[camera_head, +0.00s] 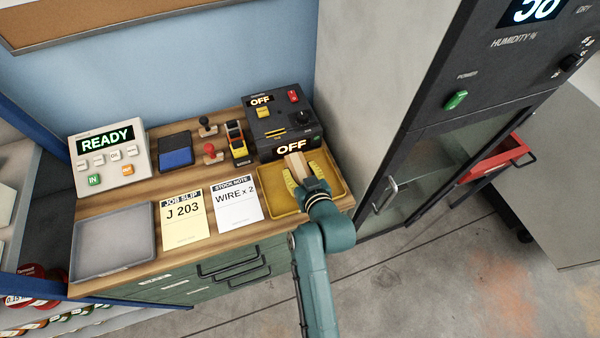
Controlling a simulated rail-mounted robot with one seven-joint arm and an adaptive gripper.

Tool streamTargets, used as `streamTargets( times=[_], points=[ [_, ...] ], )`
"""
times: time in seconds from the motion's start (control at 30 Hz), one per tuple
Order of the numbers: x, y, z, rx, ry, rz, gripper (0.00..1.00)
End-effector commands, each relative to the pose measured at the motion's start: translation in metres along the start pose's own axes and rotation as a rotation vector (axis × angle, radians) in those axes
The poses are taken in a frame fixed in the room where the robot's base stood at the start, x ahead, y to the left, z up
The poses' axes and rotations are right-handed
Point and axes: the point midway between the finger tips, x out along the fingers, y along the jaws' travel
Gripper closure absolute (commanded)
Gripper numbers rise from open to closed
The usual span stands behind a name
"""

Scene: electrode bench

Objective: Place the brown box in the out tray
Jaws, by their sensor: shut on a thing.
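My gripper (303,176) is over the yellow tray (271,203) at the right end of the bench. It is shut on a light brown box (296,163), which shows between its yellow fingers. The box is just in front of the black device marked OFF. I cannot tell whether the box touches the tray floor. A grey tray (113,264) at the bench's left front looks empty. No readable label shows which tray is the out tray.
Between the trays lie a job slip (184,220) and a stock note (238,204). Behind them stand a READY panel (108,158), a blue-black pad (175,150), stamps (210,150), a yellow-black tool (238,145) and the OFF device (283,120). A dark cabinet (430,150) stands right.

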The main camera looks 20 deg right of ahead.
Motion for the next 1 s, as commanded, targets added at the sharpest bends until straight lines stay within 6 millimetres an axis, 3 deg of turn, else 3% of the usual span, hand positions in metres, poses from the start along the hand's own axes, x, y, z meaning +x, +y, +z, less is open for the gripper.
streamTargets(
  times=[0.37, 0.4, 0.5, 0.83, 1.0],
  points=[
    [0.003, 0.0, 0.005, -0.001, 0.008, 0.001, 0.86],
    [0.003, 0.0, 0.005, -0.001, 0.004, 0.001, 0.38],
    [0.003, 0.0, 0.005, -0.001, 0.004, 0.001, 0.21],
    [0.001, 0.0, 0.001, -0.001, 0.004, 0.001, 0.21],
    [-0.027, 0.001, 0.003, 0.0, 0.003, 0.002, 0.21]
  ],
)
